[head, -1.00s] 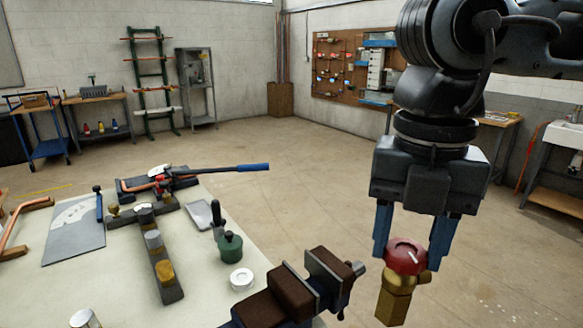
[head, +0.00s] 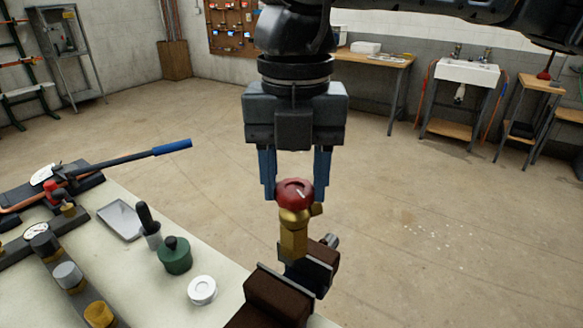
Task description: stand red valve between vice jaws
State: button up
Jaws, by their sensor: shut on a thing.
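The red valve (head: 294,215) has a red cap over a brass body and hangs upright, brass end down. My gripper (head: 294,188) is shut on its red cap with the blue fingers at either side. The vice (head: 272,297) stands at the bench's right edge, with brown jaw blocks and a gap between them. In the head view the valve's lower end overlaps the far jaw and the gap. Whether it is above the gap or touches a jaw I cannot tell.
On the bench (head: 160,295) left of the vice are a white roll (head: 202,290), a green container (head: 174,255), a grey tray (head: 121,220) and a pipe bender with a blue handle (head: 172,147). Open floor lies to the right.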

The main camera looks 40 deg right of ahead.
aim_at(295, 230)
jog(key=shift+f+b, duration=0.3)
jog(key=shift+f, duration=1.2)
notch_tip(295, 230, down, 5)
jog(key=b, duration=0.6)
jog(key=shift+f, duration=0.2)
jog(key=o, duration=1.2)
jog(key=shift+o, duration=0.2)
jog(key=shift+r+b, duration=0.45)
jog(key=shift+r, duration=3.45)
